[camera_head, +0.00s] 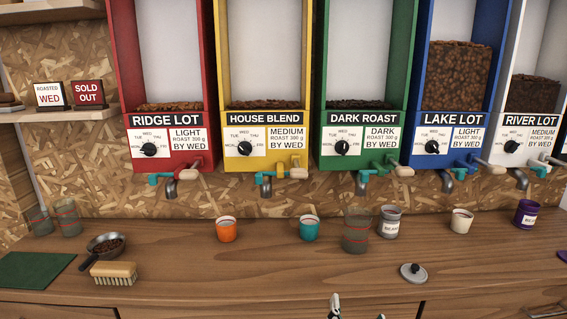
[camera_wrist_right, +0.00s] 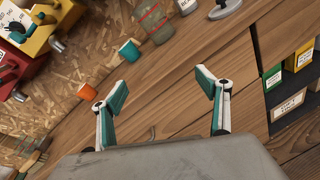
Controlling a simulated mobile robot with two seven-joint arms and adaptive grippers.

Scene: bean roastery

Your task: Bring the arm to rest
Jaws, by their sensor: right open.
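My right gripper (camera_head: 357,308) shows only as its fingertips at the bottom edge of the head view, in front of the counter. In the right wrist view my right gripper (camera_wrist_right: 162,80) is open, its two teal-and-white fingers wide apart with nothing between them. Behind the fingers is bare wooden counter. My left gripper is in neither view.
On the counter (camera_head: 190,280) stand an orange cup (camera_head: 227,231), a teal cup (camera_head: 309,230), a glass (camera_head: 356,232), a labelled jar (camera_head: 390,224) and a lid (camera_head: 413,272). A brush (camera_head: 113,272) and a bean scoop (camera_head: 105,245) lie left. Bean dispensers line the back.

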